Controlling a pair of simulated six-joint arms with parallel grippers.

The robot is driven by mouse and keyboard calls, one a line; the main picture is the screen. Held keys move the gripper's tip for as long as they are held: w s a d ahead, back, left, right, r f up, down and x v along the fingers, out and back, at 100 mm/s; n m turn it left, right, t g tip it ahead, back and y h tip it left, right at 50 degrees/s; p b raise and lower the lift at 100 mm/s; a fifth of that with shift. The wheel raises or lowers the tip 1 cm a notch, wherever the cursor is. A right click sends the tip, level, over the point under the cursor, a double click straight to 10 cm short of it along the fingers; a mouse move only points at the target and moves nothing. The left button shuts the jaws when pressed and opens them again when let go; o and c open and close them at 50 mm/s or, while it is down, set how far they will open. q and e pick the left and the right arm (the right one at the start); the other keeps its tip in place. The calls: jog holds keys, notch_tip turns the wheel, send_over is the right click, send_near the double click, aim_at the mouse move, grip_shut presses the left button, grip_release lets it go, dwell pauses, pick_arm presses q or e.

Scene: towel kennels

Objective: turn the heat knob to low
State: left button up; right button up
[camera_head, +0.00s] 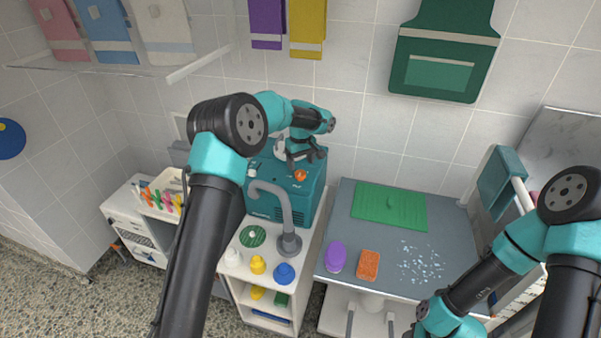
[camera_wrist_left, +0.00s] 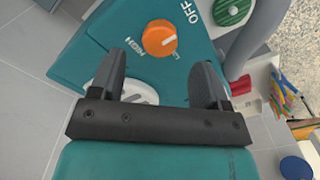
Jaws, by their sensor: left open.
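The orange heat knob (camera_head: 300,175) is on the teal dryer-like box (camera_head: 262,185) against the back wall. In the left wrist view the knob (camera_wrist_left: 158,40) carries a short white mark on its right half. White lettering around it reads OFF at upper right and HIGH at lower left, with a partly hidden label starting with L below right. My left gripper (camera_wrist_left: 160,72) is open, its two fingers apart, with nothing between them. The knob lies just beyond the fingertips, apart from them. In the head view the left gripper (camera_head: 304,154) is just above the knob. My right gripper is out of view.
A grey table (camera_head: 340,225) at right holds a green mat (camera_head: 388,207), purple object and orange sponge.

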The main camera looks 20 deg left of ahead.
aim_at(301, 172)
pick_arm(q)
notch_tip(301, 172, down, 5)
jog(key=shift+f, duration=0.1)
jog(key=shift+c, duration=0.5)
jog(key=c, duration=0.8)
jog(key=shift+c, duration=0.2)
